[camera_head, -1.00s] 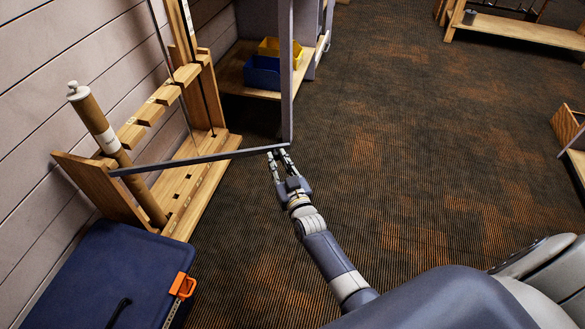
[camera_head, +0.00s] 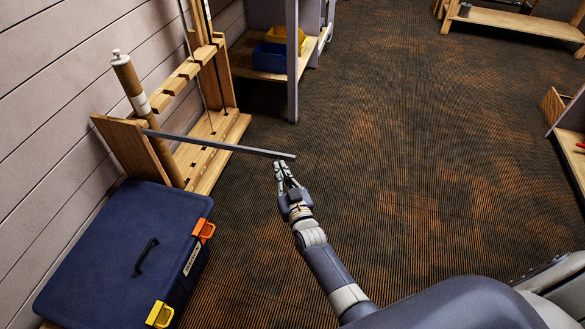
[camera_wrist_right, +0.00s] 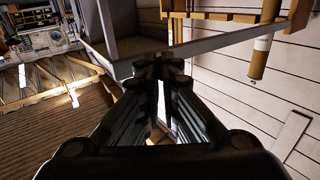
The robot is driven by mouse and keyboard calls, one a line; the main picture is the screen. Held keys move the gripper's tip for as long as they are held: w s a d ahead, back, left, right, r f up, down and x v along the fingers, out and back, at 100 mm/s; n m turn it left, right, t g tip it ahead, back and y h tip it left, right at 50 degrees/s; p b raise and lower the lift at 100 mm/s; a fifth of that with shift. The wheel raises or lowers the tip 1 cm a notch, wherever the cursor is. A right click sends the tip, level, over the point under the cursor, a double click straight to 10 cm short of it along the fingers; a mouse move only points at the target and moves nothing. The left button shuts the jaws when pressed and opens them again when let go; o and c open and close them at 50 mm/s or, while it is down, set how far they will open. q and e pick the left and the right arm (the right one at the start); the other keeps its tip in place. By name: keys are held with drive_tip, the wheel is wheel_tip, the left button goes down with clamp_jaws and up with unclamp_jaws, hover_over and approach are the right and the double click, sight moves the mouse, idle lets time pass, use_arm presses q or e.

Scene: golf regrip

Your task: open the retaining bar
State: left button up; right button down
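The retaining bar (camera_head: 220,146) is a thin grey flat bar. Its left end meets the wooden end post of the rack (camera_head: 125,150); its free end reaches out over the carpet. My right gripper (camera_head: 281,164) is just below and on the near side of the bar, close to the free end. In the right wrist view the bar (camera_wrist_right: 235,40) crosses just beyond the fingertips (camera_wrist_right: 157,67). The fingers are close together; whether they touch or hold the bar is unclear. My left gripper is not in view.
A tan shaft (camera_head: 127,76) leans in the rack. A blue case (camera_head: 115,240) with orange and yellow latches sits in front of it. A grey upright (camera_head: 292,60) and shelf with bins (camera_head: 268,63) stand behind. The carpet right of my arm is clear.

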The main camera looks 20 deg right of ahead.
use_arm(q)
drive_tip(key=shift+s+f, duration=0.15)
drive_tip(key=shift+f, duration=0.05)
use_arm(e)
drive_tip(key=a, duration=0.1)
drive_tip(key=a+r, duration=0.1)
drive_tip(key=a, duration=0.1)
drive_tip(key=shift+y, duration=0.4)
drive_tip(key=c, duration=1.8)
unclamp_jaws()
drive_tip(key=shift+w+f, duration=0.1)
drive_tip(key=o, duration=0.4)
drive_tip(key=shift+w+a, duration=0.1)
drive_tip(key=shift+a, duration=0.15)
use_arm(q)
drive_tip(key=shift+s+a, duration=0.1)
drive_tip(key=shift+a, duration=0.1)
use_arm(e)
drive_tip(key=shift+a, duration=0.15)
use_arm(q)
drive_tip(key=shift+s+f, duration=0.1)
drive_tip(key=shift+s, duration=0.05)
use_arm(e)
drive_tip(key=s+d, duration=0.1)
drive_tip(key=s, duration=1.1)
drive_tip(key=shift+f, duration=0.35)
